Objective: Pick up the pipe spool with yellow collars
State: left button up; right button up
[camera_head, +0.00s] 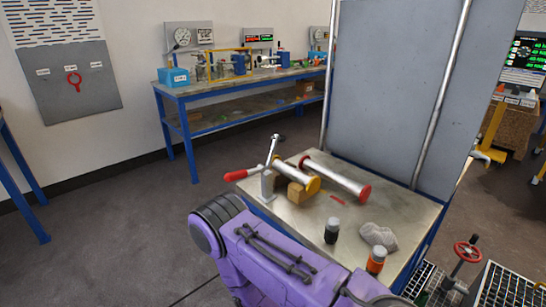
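The pipe spool with yellow collars (295,175) lies on the steel-topped workbench (320,222). It is a short silver tube with a yellow collar (313,186) at its near right end. Its far left end is partly hidden by a silver lever. Wooden blocks (299,194) are under or against it; I cannot tell exactly how they touch. A longer silver spool with red collars (336,175) lies beside it on the right. Neither of my grippers is in view. A purple arm link of mine crosses the front of the bench.
A red-handled tool (236,175) sticks out past the bench's left edge by a grey bracket (267,187). A black-topped bottle (332,230), a grey rag (379,237) and an orange bottle (376,260) stand near the front. A tall grey panel (385,90) rises behind.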

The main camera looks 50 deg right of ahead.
aim_at(312, 185)
jog(key=i, duration=2.8)
jog(key=z, duration=3.15)
